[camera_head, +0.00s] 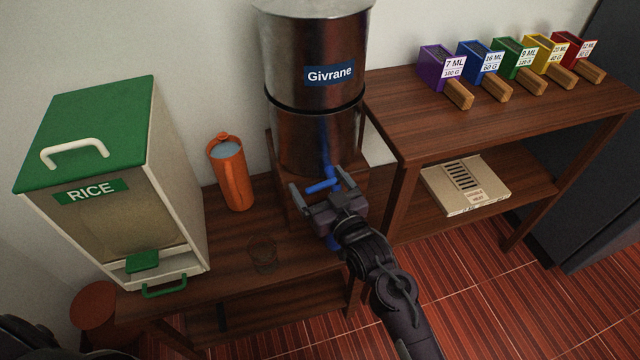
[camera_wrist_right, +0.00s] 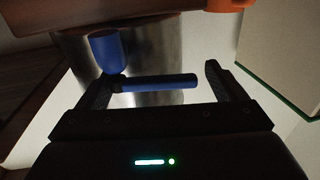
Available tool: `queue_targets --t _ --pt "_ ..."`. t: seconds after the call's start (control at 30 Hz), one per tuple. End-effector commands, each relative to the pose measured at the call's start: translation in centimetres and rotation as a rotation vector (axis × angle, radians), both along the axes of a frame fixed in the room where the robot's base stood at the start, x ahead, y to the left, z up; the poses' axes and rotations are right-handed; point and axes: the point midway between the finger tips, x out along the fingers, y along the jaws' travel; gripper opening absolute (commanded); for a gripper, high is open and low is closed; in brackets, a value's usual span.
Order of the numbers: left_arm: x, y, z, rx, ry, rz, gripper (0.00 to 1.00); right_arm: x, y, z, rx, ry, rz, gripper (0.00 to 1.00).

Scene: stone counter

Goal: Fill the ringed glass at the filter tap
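The steel water filter (camera_head: 310,110), labelled Givrane, stands on a wooden block. Its blue tap lever (camera_head: 323,185) sticks out low at the front. My right gripper (camera_head: 315,180) is open at the tap; in the right wrist view the blue lever (camera_wrist_right: 160,83) lies between its spread fingers (camera_wrist_right: 165,75), close to the left one. The blue spout (camera_wrist_right: 106,50) shows beside it. A dark, see-through glass (camera_head: 263,254) stands upright on the low wooden table, left of my right gripper; I cannot make out its ring clearly. My left gripper is out of view.
An orange pitcher (camera_head: 233,178) stands behind the glass. A green-lidded rice dispenser (camera_head: 185,190) is at the left. The shelf (camera_head: 400,115) at the right bears several coloured scoops and, lower, a cardboard box (camera_head: 470,185). The table's front edge is close to the glass.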

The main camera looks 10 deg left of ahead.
Motion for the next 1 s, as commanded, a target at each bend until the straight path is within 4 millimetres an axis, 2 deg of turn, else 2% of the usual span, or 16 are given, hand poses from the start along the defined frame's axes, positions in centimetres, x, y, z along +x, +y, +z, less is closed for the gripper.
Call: queue_targets --t 0.17,0.43,0.6,1.0 --pt "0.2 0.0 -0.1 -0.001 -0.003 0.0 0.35 -0.6 -0.7 -0.1 -0.002 -0.001 -0.002 0.9" --pt "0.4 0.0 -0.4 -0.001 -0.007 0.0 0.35 -4.1 -3.5 -0.2 -0.002 0.002 0.001 0.9" --pt "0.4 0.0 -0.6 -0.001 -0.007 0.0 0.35 -5.6 -4.7 -0.2 -0.001 0.002 0.001 0.9" --pt "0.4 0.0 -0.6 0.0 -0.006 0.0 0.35 -6.0 -5.0 0.0 0.0 0.0 0.001 0.9"
